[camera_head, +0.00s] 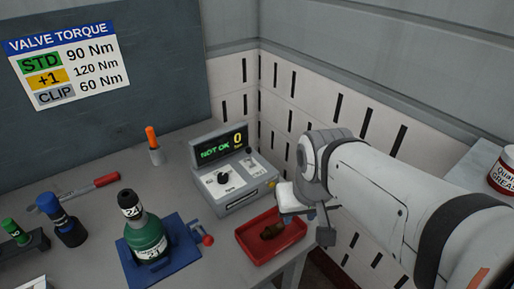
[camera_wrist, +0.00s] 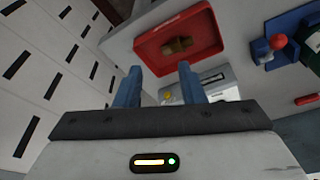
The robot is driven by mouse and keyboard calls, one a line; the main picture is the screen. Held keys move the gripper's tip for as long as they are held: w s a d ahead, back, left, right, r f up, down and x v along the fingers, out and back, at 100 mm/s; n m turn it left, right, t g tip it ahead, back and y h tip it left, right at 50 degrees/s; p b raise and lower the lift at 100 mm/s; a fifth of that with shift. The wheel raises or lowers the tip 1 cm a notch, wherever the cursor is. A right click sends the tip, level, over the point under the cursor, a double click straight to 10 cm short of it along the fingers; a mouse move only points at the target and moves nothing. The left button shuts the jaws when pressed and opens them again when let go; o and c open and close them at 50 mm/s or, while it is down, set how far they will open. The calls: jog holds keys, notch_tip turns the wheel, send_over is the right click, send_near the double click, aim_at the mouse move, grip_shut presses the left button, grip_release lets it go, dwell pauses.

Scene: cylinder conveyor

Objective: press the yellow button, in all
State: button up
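The yellow button (camera_head: 271,184) is small and sits on the right part of the front of a grey console (camera_head: 238,203). It also shows in the wrist view as a small yellow spot (camera_wrist: 167,96) between my fingers. The console's screen (camera_head: 219,146) reads "NOT OK" in green and "0" in yellow. My gripper (camera_wrist: 158,78) is open, its two blue fingers apart with nothing held between them. In the head view my gripper (camera_head: 308,214) is just right of the console, above the red tray's right end. Its fingertips are hard to make out there. I see no contact with the button.
A red tray (camera_head: 248,247) holding a brown-gold piece (camera_head: 271,231) lies in front of the console. A green bottle-like valve (camera_head: 145,237) stands in a blue holder (camera_head: 183,240) with a red-knobbed lever. A slotted white wall stands behind my arm.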

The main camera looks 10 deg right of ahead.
grip_shut()
jog(key=shift+d, duration=0.1)
dwell(1.2)
